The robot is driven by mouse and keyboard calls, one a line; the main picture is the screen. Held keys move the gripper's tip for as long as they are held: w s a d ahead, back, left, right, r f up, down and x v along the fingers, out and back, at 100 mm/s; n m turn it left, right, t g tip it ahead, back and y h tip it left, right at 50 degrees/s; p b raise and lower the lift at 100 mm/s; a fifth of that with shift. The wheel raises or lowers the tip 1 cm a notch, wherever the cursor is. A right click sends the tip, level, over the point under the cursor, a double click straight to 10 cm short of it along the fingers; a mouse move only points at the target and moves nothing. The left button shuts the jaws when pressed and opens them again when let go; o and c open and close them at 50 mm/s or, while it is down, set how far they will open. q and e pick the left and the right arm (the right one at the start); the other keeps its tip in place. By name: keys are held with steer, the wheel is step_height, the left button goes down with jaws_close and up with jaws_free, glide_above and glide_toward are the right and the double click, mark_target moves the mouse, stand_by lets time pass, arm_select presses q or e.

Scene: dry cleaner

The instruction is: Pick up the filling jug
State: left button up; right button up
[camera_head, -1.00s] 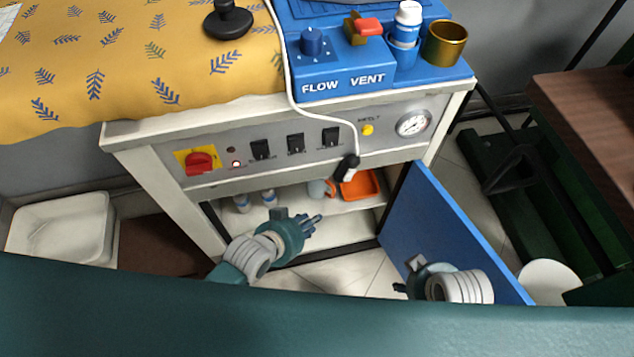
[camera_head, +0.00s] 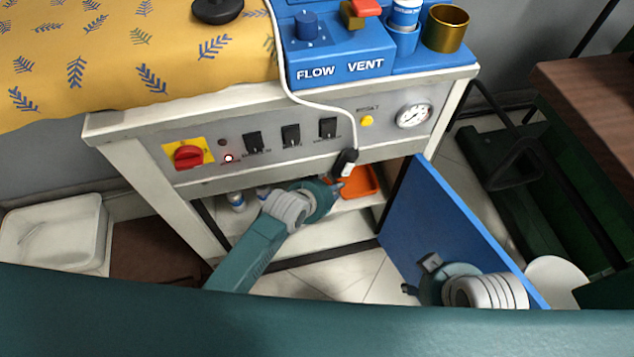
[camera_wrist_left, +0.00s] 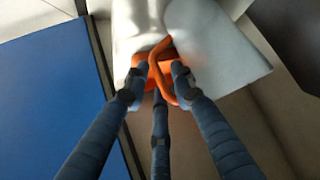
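The filling jug (camera_wrist_left: 208,55) shows in the left wrist view as a pale grey-white body with an orange handle (camera_wrist_left: 168,42). My left gripper (camera_wrist_left: 160,72) has its fingers apart around the handle, with orange showing between the fingertips. I cannot see firm contact. In the head view my left gripper (camera_head: 336,188) reaches into the open cabinet under the table and hides the jug. My right gripper (camera_head: 420,275) is low beside the blue door; its fingers are mostly hidden.
An orange tray (camera_head: 364,184) sits on the cabinet shelf, right of my left gripper. Small bottles (camera_head: 236,201) stand at left. The blue cabinet door (camera_head: 433,212) is open to the right. A black-ended white cable (camera_head: 343,128) hangs over the opening.

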arm_select(q)
jaws_close()
steer(key=shift+r, duration=0.15)
arm_select(e)
steer(key=shift+r, duration=0.1)
arm_select(q)
steer(key=shift+r+p, duration=0.5)
steer(key=shift+r, duration=0.2)
steer(key=shift+s+d, duration=0.15)
steer(key=shift+s, duration=0.1)
steer(key=s+d+p, duration=0.1)
steer(key=s+d, duration=0.2)
steer(key=s, duration=0.5)
steer(key=s+d+p, duration=0.2)
steer(key=s, duration=0.6)
steer(key=shift+s+d, duration=0.2)
steer(key=shift+d, duration=0.2)
arm_select(e)
steer(key=x, duration=0.7)
steer(key=shift+s+f+g, duration=0.3)
steer(key=shift+s, duration=0.05)
steer(key=shift+s+a+f, duration=0.1)
steer(key=shift+a+f, duration=0.05)
steer(key=shift+f, duration=0.05)
